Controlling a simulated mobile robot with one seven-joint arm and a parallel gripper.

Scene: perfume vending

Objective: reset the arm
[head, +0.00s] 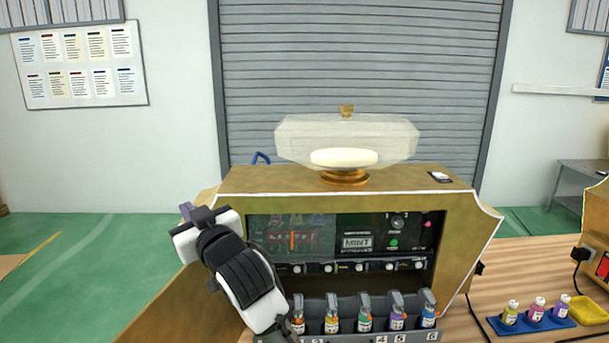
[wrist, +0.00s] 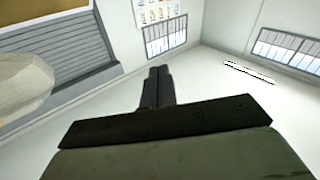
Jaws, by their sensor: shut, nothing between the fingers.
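My arm, white and black, rises in front of the left part of the perfume machine (head: 340,179) in the head view. My gripper (wrist: 157,72) shows in the wrist view with its two dark fingers together and nothing between them. In the head view its end is at the upper left of the arm, beside the machine's left edge, and the fingers are mostly hidden.
Several spray bottles (head: 364,319) stand in a numbered rack at the machine's front. A clear vessel (head: 347,135) sits on top. The green floor (head: 100,265) at left is open.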

